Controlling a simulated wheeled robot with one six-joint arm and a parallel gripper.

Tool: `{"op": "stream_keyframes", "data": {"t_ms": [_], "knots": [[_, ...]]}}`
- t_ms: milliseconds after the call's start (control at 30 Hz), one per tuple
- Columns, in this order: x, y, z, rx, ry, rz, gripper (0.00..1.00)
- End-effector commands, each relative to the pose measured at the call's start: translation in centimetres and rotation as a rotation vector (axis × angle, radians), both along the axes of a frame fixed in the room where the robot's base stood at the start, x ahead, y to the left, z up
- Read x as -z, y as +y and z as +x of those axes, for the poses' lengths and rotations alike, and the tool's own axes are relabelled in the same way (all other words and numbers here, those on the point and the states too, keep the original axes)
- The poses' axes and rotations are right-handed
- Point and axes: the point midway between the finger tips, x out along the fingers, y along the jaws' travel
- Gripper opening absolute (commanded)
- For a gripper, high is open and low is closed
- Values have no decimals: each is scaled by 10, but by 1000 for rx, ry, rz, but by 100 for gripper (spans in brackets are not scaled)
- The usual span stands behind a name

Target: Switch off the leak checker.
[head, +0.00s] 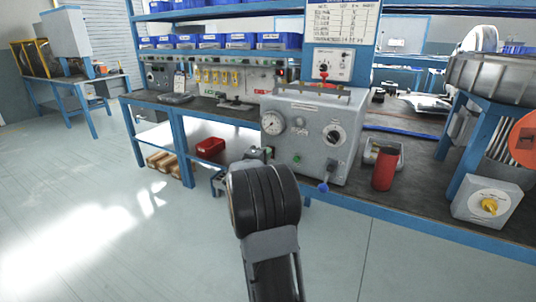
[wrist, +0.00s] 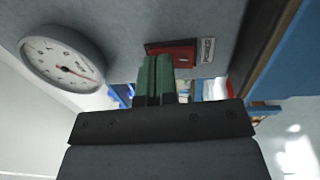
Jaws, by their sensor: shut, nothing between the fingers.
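The leak checker appears to be the grey box (head: 312,108) on the bench, with a round dial gauge (head: 273,122) and a black selector knob (head: 335,134) on its front. In the wrist view the gauge (wrist: 62,64) is at upper left. A red switch (wrist: 172,50) in a dark frame sits on the grey panel, beside a small white label (wrist: 207,50). My gripper (wrist: 157,62) is shut and empty; its green fingertips overlap the switch's near edge. I cannot tell whether they touch it or which way it is set. In the head view my wrist hides the switch.
A blue-handled lever (head: 323,187) sticks out at the box's lower front. A red cylinder (head: 384,169) stands to its right, and a grey box with a yellow knob (head: 488,206) lies further right. A red bin (head: 210,147) is on the left. The floor at left is clear.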

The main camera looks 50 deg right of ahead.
Motion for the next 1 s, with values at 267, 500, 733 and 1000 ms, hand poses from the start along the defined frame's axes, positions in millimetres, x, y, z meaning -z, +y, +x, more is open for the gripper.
{"op": "stream_keyframes", "data": {"t_ms": [267,500,733,1000], "knots": [[-1,17,-4,1,-5,-3,0],[-11,62,-17,1,-1,-2,0],[-16,103,-28,0,-2,-2,0],[-18,128,-36,4,-1,-1,0]]}}
